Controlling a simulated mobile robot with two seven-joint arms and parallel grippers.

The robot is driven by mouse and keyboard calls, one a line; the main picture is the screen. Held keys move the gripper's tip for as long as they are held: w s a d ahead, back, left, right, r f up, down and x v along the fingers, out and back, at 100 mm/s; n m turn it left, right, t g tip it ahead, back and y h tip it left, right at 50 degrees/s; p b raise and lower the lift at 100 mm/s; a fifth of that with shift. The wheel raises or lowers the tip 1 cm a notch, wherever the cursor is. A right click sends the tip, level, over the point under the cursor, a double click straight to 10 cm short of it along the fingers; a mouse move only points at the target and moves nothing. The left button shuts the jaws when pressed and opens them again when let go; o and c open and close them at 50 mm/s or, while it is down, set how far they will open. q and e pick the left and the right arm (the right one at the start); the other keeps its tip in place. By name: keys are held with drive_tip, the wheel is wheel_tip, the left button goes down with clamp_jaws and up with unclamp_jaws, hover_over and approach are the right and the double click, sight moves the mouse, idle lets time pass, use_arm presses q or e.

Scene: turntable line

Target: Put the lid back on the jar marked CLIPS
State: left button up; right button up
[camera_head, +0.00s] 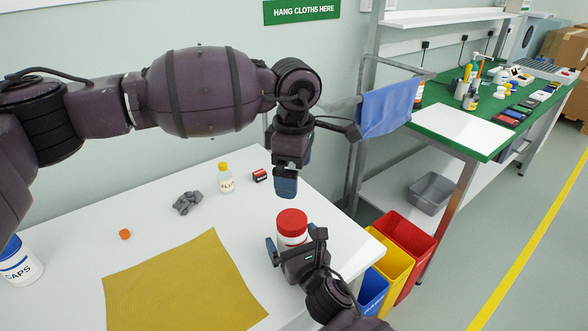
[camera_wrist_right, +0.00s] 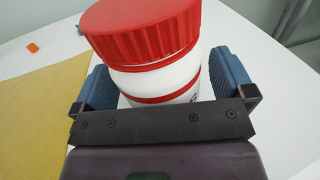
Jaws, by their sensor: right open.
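A white jar (camera_head: 292,237) with a red lid (camera_head: 291,220) on top stands near the table's right edge. In the right wrist view the lid (camera_wrist_right: 140,30) sits on the jar (camera_wrist_right: 165,83) above a red band; I cannot tell if it is fully seated. Only a fragment of the jar's label shows, so its word is unreadable. My right gripper (camera_head: 289,245) is open around the jar, a finger on each side; its fingers also show in the right wrist view (camera_wrist_right: 160,85). My left gripper (camera_head: 286,187) hangs fingers down above the lid, apart from it; its finger gap is hidden.
A jar marked CAPS (camera_head: 20,268) stands at the far left. A yellow mat (camera_head: 185,285), an orange cap (camera_head: 125,234), a grey crumpled cloth (camera_head: 187,203), a yellow-capped bottle (camera_head: 225,180) and a small red-black box (camera_head: 260,176) lie about. Coloured bins (camera_head: 408,240) stand right.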

drive_tip(key=p+v, duration=0.1)
drive_tip(key=v, duration=0.8)
drive_tip(key=shift+s, duration=0.15)
use_arm(q)
drive_tip(key=shift+s+r, duration=0.15)
drive_tip(key=shift+r, duration=1.1)
use_arm(e)
drive_tip(key=shift+v, duration=0.8)
